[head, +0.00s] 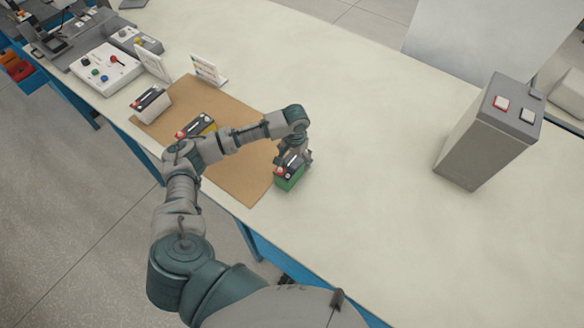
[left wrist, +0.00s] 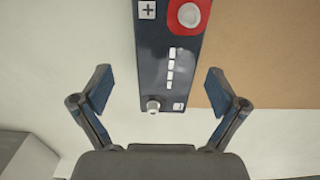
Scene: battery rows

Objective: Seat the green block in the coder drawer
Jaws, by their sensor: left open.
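The green block (head: 288,178) is a battery with a dark top and a red terminal. It stands at the right edge of the brown mat (head: 245,185). My left gripper (head: 293,158) is right above it in the head view. In the left wrist view, the open fingers (left wrist: 159,90) are on either side of the near end of its dark top (left wrist: 165,75), with gaps on both sides. A grey box (head: 480,140) with a red button and a white button on top stands at the right of the table; I cannot tell whether it is the coder. My right gripper is not in view.
A white battery (head: 151,103) and a yellow battery (head: 197,126) stand on the mat. Small cards (head: 207,70) stand behind it. A control panel (head: 105,70) is at the far left. The table (head: 375,130) between mat and grey box is clear.

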